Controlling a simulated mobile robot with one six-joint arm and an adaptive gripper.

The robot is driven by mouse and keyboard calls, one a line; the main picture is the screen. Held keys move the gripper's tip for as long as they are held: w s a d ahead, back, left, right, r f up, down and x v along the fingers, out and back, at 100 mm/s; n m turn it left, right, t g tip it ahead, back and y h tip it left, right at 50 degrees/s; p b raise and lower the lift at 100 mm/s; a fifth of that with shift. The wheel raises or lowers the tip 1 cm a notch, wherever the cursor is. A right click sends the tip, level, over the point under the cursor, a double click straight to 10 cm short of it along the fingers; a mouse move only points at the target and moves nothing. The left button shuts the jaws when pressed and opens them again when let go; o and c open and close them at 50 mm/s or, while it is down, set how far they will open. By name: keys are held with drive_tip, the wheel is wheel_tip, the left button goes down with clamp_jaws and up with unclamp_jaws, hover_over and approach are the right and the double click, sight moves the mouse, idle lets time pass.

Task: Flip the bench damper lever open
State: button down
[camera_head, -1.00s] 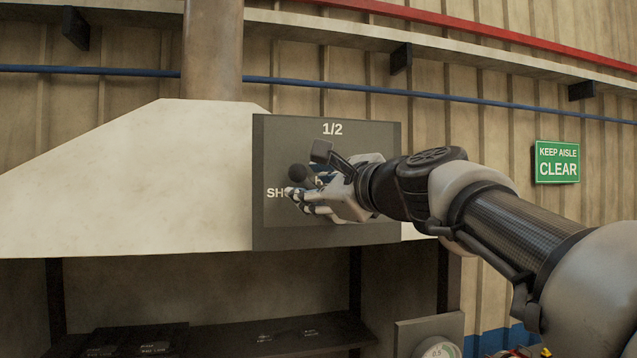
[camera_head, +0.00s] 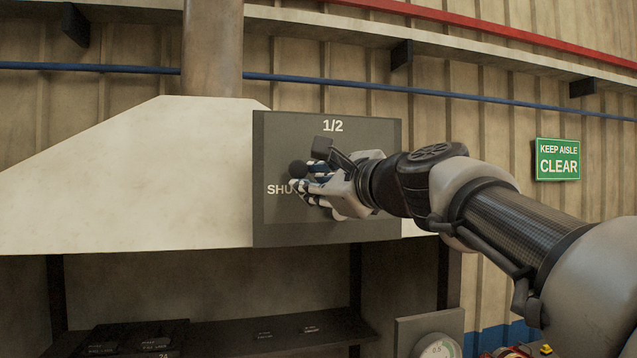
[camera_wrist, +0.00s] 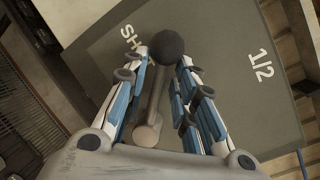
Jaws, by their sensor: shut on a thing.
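The damper lever has a black ball knob (camera_head: 299,169) and a grey metal rod, seen best in the wrist view (camera_wrist: 156,92). It is mounted on a dark grey panel (camera_head: 380,135) marked "1/2" and, at the left, "SHU" with the rest covered. The lever points left, its knob beside that label. My gripper (camera_head: 312,181) is in front of the panel, reaching in from the right. In the wrist view my gripper (camera_wrist: 168,68) has its blue and white fingers on both sides of the rod, just below the knob, shut on the lever. My gripper hides the panel's middle in the head view.
A cream hood (camera_head: 130,190) with a round duct (camera_head: 213,50) stands left of the panel. Below is a dark shelf (camera_head: 280,335) with small labelled items. A dial gauge (camera_head: 437,347) sits at the lower right. A green sign (camera_head: 558,160) hangs on the wall.

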drive_tip(key=shift+r, duration=0.1)
idle(0.3)
drive_tip(key=w+d+m+t+h+b, duration=0.1)
drive_tip(key=d+m, duration=0.4)
drive_tip(key=m, duration=0.5)
drive_tip(key=w+d+m+t+h+b, duration=0.1)
drive_tip(key=d+m+t+h+b, duration=0.1)
drive_tip(key=m, duration=0.9)
drive_tip(key=shift+w+d+f+t+h+b, duration=0.25)
drive_tip(key=shift+w+d+t+h+b, duration=0.2)
drive_tip(key=shift+d+t, duration=0.8)
drive_tip(key=shift+d, duration=0.15)
drive_tip(key=c, duration=1.3)
unclamp_jaws()
drive_tip(key=shift+f, duration=0.1)
drive_tip(key=v, duration=1.2)
drive_tip(key=shift+s+d, duration=0.1)
drive_tip(key=shift+s, duration=0.05)
